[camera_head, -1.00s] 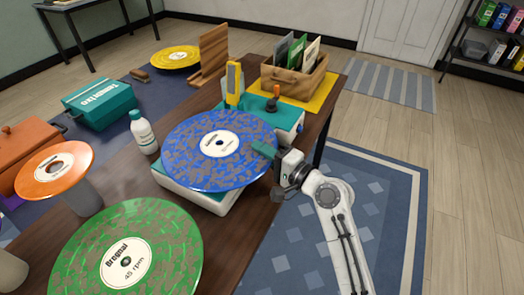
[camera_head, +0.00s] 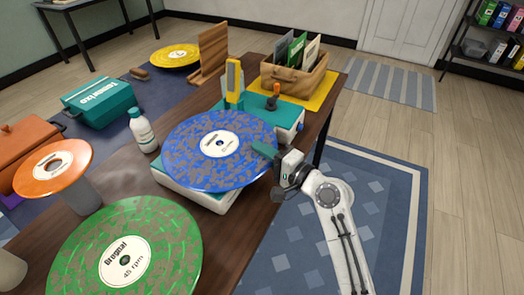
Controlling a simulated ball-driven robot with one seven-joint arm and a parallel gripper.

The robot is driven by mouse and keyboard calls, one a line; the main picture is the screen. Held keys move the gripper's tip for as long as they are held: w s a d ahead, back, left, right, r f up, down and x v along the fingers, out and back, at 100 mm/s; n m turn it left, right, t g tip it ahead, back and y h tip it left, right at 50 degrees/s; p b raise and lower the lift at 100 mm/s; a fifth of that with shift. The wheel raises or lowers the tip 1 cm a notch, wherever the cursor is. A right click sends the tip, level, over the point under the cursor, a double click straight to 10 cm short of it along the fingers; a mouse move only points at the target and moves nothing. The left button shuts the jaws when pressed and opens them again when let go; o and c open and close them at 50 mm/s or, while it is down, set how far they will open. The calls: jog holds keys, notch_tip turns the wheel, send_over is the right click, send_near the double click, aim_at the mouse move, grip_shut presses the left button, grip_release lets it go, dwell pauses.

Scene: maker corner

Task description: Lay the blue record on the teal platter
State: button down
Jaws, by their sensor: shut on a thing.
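The blue record (camera_head: 185,150), mottled with grey and with a white label, lies nearly level over the white and teal turntable (camera_head: 215,202). My gripper (camera_head: 266,151), with teal fingers, is shut on the record's right edge. The record covers the platter, so the teal platter is hidden. I cannot tell whether the record touches it or hovers above. The turntable's teal top (camera_head: 290,113) shows behind the record.
A yellow-handled upright tool (camera_head: 234,80) stands close behind the record. A white bottle (camera_head: 142,130) stands to its left. A green record (camera_head: 75,250) and an orange record (camera_head: 40,178) are at the front left. A record crate (camera_head: 293,80) stands at the back.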

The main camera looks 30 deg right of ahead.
jog(key=shift+f, duration=0.15)
jog(key=c, duration=1.5)
grip_release()
jog(key=shift+o, duration=0.2)
jog(key=v, duration=1.1)
jog(key=s+a+f+n+g+h+p, duration=0.25)
jog(key=s+f+n+g+p, duration=0.25)
jog(key=s+f+n+g, duration=0.5)
jog(key=s+d+n+g+h+p, duration=0.2)
jog(key=s+d+n+g+h, duration=0.1)
jog(key=s, duration=1.3)
jog(key=g+h, duration=0.1)
jog(key=g, duration=0.1)
jog(key=shift+d+g+h, duration=0.15)
jog(key=shift+g+h, duration=0.15)
jog(key=shift+h, duration=0.05)
